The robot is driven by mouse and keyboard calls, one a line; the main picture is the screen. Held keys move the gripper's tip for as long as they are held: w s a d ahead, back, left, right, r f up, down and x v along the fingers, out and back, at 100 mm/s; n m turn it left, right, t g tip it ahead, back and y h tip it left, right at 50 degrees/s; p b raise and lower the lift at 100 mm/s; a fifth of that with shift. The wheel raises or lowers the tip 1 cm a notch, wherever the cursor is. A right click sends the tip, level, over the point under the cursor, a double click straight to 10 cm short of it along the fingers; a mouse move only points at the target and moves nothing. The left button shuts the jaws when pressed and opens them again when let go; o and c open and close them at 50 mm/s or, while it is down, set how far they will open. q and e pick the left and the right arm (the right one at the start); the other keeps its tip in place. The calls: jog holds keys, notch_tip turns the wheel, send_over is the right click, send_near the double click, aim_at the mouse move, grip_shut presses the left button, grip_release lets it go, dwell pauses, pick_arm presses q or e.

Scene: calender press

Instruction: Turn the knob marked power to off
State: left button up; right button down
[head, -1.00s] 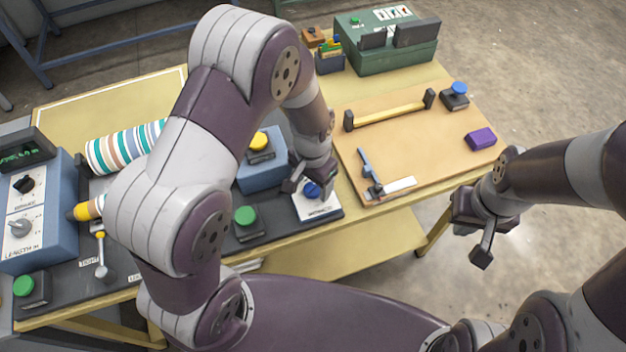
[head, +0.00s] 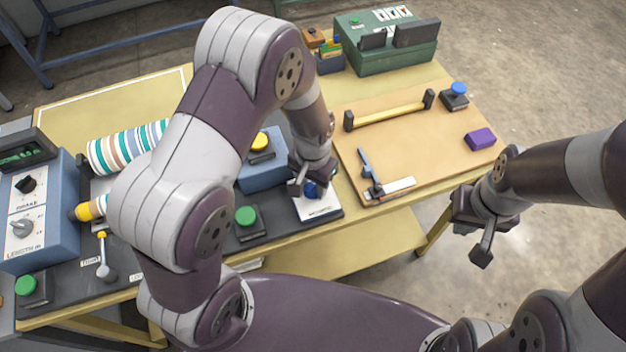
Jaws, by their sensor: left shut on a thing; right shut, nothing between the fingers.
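A blue knob (head: 312,191) sits on a white label plate (head: 318,208) at the right end of the dark machine base. The print on the plate is too small to read. My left gripper (head: 309,189) reaches down over this knob and is shut on it; the fingers hide part of the knob. My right gripper (head: 481,232) is shut and empty, hanging in the air past the table's right front edge. It is well away from the knob.
Green buttons (head: 246,216) and a yellow button (head: 260,142) stand left of the plate. A blue control box (head: 38,222) with knobs is far left. A tan board (head: 420,145) with a yellow-handled bar (head: 390,110) and purple block (head: 480,139) lies right.

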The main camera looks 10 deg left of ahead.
aim_at(312, 186)
pick_arm(q)
jog(key=n+p, duration=0.1)
jog(key=n, duration=0.4)
jog(key=shift+r+p, duration=0.15)
jog(key=shift+p, duration=0.15)
jog(key=n+p, duration=0.1)
jog(key=n, duration=0.4)
jog(key=shift+n, duration=0.4)
jog(key=o, duration=0.8)
jog(key=shift+c, duration=0.2)
jog(key=o, duration=0.3)
jog(key=shift+r, duration=0.3)
notch_tip(312, 186, up, 12)
jog(key=shift+b, duration=0.35)
